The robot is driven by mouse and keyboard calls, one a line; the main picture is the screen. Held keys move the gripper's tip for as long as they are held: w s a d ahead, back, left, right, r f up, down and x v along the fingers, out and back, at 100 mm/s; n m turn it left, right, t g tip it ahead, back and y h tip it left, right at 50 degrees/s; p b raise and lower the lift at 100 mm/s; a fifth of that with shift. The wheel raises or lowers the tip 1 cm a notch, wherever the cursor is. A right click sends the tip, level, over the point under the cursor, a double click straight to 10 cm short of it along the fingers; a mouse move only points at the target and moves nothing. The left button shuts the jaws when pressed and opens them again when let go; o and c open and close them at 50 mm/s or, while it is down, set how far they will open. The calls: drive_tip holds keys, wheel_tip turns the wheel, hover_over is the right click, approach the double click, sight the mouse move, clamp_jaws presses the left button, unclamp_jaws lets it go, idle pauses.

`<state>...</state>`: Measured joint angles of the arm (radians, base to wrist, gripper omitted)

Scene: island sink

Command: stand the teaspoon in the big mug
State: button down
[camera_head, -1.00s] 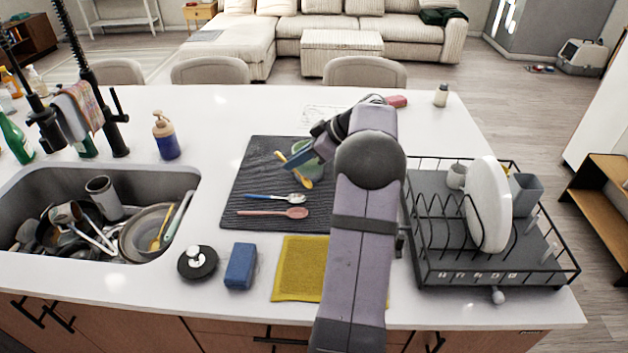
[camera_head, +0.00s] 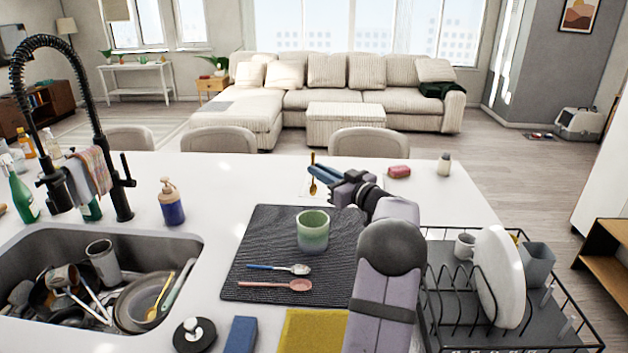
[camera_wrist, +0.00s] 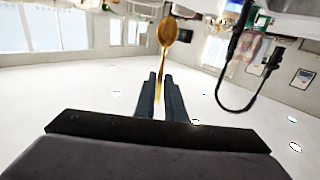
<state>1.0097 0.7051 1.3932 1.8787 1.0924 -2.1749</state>
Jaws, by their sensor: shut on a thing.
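The gold teaspoon (camera_head: 313,187) is held upright, bowl down, in the head view. My gripper (camera_head: 314,173) is shut on its handle. In the wrist view the teaspoon (camera_wrist: 167,32) extends out from between the fingertips of my gripper (camera_wrist: 160,78), with its bowl at the far end. The green mug (camera_head: 312,235) stands upright on the dark mat. In the head view the spoon appears above the mug's rim and apart from it. The mug's inside bottom is hidden.
A blue-handled spoon (camera_head: 278,268) and a pink spoon (camera_head: 275,286) lie on the mat (camera_head: 245,247) before the mug. A dish rack (camera_head: 450,310) with a white plate (camera_head: 497,275) stands right. The sink (camera_head: 30,250) with dishes is left.

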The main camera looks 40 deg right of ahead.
sight(313, 189)
drive_tip(key=shift+f, duration=0.2)
drive_tip(key=shift+f+p, duration=1.65)
drive_tip(key=shift+f, duration=1)
drive_tip(key=shift+f+b, duration=0.35)
drive_tip(key=shift+f, duration=0.1)
wheel_tip(313, 189, down, 7)
drive_tip(key=b, duration=1.2)
drive_tip(key=c, duration=1.7)
unclamp_jaws()
drive_tip(key=shift+c, duration=0.2)
drive_tip(key=shift+s+f, duration=0.1)
